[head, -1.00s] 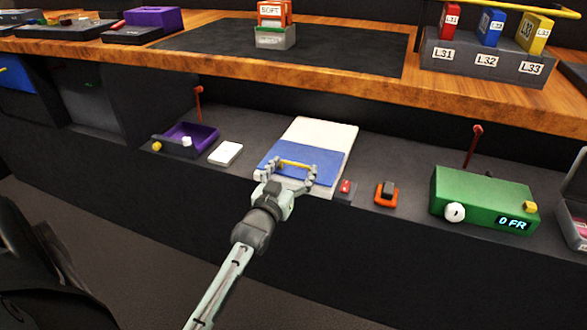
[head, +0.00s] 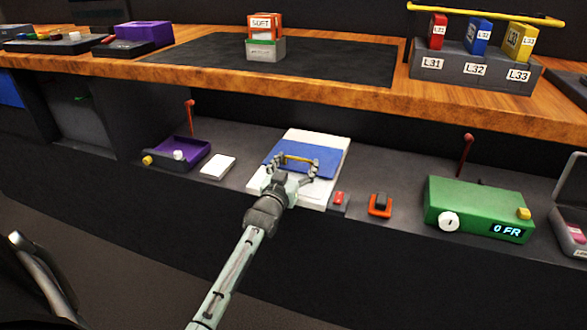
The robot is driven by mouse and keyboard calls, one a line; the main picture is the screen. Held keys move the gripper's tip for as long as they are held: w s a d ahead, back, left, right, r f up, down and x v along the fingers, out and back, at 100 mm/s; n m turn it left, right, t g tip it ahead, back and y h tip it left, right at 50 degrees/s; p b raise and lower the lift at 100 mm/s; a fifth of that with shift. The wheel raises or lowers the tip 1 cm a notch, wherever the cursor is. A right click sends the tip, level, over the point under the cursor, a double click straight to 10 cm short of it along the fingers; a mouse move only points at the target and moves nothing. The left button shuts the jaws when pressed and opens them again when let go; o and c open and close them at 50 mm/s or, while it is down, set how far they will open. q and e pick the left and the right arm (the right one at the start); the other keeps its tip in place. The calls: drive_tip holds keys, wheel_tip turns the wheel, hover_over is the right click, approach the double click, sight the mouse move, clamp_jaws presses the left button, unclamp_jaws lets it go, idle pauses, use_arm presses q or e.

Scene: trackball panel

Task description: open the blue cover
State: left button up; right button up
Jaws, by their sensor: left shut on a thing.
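The blue cover (head: 307,149) lies flat on a white panel (head: 318,189) on the lower shelf. It sits toward the panel's back, with a narrow white strip behind it and a wider white area bare in front. The gripper and wrist hide part of the cover and the panel's front. My right gripper is not in view.
Left of the panel are a white tile (head: 218,166) and a purple tray (head: 186,149). Right are a red button (head: 339,199), an orange-based switch (head: 380,204) and a green box (head: 476,207) with a dial. The wooden counter edge (head: 300,88) overhangs behind.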

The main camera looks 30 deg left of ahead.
use_arm(q)
drive_tip(key=shift+d, duration=0.25)
drive_tip(key=o, duration=1.5)
drive_tip(key=shift+c, duration=0.2)
drive_tip(key=shift+s, duration=0.2)
drive_tip(key=v, duration=1.1)
drive_tip(key=shift+s, duration=0.25)
